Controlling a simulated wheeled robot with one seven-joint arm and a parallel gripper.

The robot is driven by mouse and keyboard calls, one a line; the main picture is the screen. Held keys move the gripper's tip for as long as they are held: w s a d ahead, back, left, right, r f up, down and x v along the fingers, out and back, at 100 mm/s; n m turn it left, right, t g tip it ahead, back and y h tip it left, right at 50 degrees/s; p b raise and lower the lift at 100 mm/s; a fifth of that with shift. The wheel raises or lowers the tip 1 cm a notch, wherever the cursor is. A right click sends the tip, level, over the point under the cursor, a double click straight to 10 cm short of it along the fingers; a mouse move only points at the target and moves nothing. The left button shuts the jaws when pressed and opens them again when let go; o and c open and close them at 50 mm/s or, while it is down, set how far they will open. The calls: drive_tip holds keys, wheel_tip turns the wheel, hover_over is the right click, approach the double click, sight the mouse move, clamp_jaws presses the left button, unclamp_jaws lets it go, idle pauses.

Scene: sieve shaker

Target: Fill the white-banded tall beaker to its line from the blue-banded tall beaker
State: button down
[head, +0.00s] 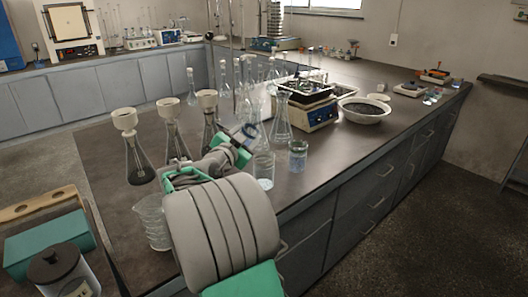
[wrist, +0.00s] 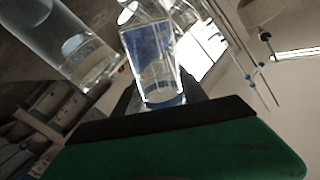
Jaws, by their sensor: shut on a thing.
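My gripper (head: 241,141) is shut on a clear glass beaker with a blue band, the blue-banded tall beaker (wrist: 152,62). It is held above the bench; in the head view only a small part shows, with a dark blue patch (head: 250,130), and it looks tilted. Below and just right of my gripper, a clear tall beaker (head: 263,166) stands on the bench with something pale at its bottom. Right of it stands another glass (head: 298,156) with pale contents. In the wrist view a large clear glass (wrist: 72,40) with a pale band is at upper left. I cannot tell which standing glass it is.
Several flasks with funnels (head: 171,135) stand left of my arm. A glass beaker (head: 152,220) is at the near bench edge. Behind are a conical flask (head: 281,122), a balance-like device (head: 306,112) and a white bowl (head: 364,110).

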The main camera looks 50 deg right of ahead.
drive_tip(key=shift+s+d+r+m+p, duration=0.2)
drive_tip(key=shift+s+r+m+p, duration=0.1)
drive_tip(key=shift+s+m+p, duration=0.15)
drive_tip(key=shift+s+d+f+m+y, duration=0.1)
drive_tip(key=shift+s+f+m+y, duration=0.15)
drive_tip(key=shift+f+m, duration=0.45)
drive_tip(key=shift+r+m, duration=0.15)
drive_tip(key=shift+m, duration=0.1)
drive_tip(key=shift+r+m+p, duration=0.35)
drive_tip(key=shift+m+p, duration=0.35)
drive_tip(key=shift+p, duration=0.1)
idle(1.1)
drive_tip(key=shift+s+f+m+p, duration=0.1)
drive_tip(key=shift+f+m+p, duration=0.3)
drive_tip(key=shift+m, duration=0.4)
idle(1.7)
drive_tip(key=shift+s+d+r+m+t+y+p, duration=0.15)
drive_tip(key=shift+m+t+y+p, duration=0.2)
drive_tip(key=shift+m+p, duration=0.3)
idle(1.5)
